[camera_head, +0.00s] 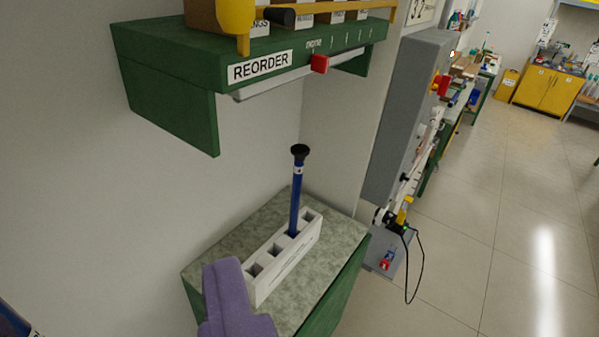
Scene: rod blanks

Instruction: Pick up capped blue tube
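The capped blue tube (295,205) stands nearly upright in a white rack (262,288), in a slot toward its far end. It has a black cap on top and a small white label below the cap. The rack has several square slots, and the others I can see look empty. A purple angular part, which seems to be my gripper (230,298), shows at the bottom edge, in front of the rack's near end and apart from the tube. Only a part of it is in view, so its opening is hidden.
The rack stands on a green cabinet with a speckled top (215,259) against the wall. A green shelf (172,88) marked REORDER, with a red slider (320,64), overhangs above the tube. A grey panel (408,115) stands to the right. Open floor (500,220) lies beyond.

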